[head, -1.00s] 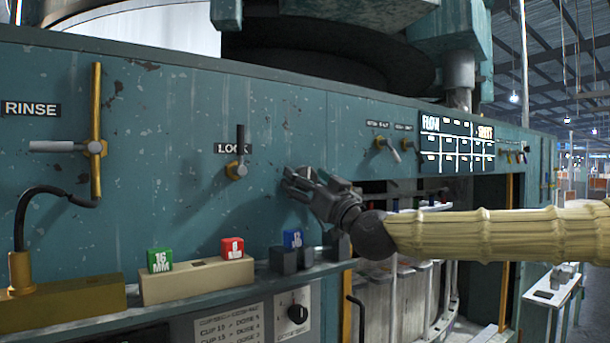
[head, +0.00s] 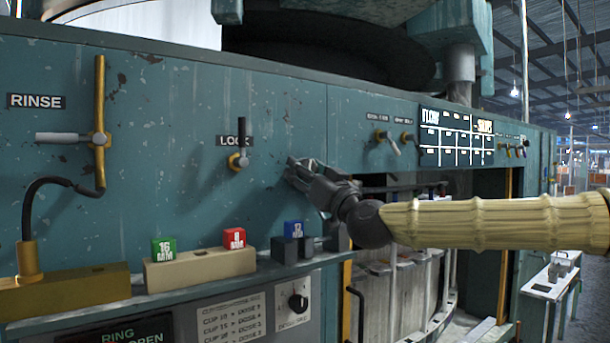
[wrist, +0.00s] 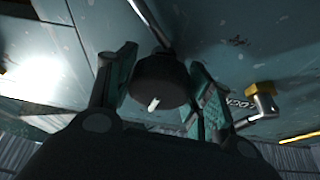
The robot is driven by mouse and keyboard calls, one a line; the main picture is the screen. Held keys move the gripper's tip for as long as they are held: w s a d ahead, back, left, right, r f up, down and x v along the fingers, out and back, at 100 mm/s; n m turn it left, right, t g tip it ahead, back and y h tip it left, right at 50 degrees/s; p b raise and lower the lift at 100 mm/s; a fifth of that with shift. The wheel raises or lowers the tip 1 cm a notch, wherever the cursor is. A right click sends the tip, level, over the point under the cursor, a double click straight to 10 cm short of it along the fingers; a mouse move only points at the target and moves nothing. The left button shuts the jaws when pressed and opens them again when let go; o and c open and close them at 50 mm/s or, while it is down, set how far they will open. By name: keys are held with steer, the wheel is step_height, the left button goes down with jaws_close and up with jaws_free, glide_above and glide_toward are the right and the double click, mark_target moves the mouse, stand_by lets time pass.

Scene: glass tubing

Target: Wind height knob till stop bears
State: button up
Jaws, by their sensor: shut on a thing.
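My gripper (head: 302,173) is at the teal panel, to the right of the LOCK lever. In the wrist view its two fingers stand on either side of a dark round knob (wrist: 162,85) and are shut on it. The knob has a white mark on its face and sits on a thin shaft that runs to the panel. In the head view my gripper hides the knob. No stop can be made out in either view.
The LOCK lever (head: 240,158) is on the panel left of my gripper. Below, a ledge holds a green 16 MM block (head: 163,250), a red block (head: 234,238) and a blue block (head: 293,229). A dark opening lies below right. The panel above my gripper is clear.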

steer(key=m+h+b, duration=0.1)
steer(key=m, duration=0.1)
steer(key=m+t+h+b, duration=0.1)
steer(key=m+b, duration=0.1)
steer(key=m, duration=0.1)
steer(key=shift+s+h, duration=0.1)
steer(key=shift+h, duration=0.2)
steer(key=shift+d+r+m+h+b, duration=0.15)
steer(key=shift+m+h+b, duration=0.45)
steer(key=shift+m, duration=0.7)
steer(key=shift+a+r+m+h+b, duration=0.1)
steer(key=shift+m+h+b, duration=0.5)
steer(key=shift+m, duration=0.7)
steer(key=shift+t, duration=0.3)
steer(key=o, duration=1)
steer(key=shift+d, duration=0.1)
steer(key=shift+o, duration=0.2)
steer(key=shift+d, duration=0.1)
steer(key=shift+f, duration=0.15)
steer(key=v, duration=1.2)
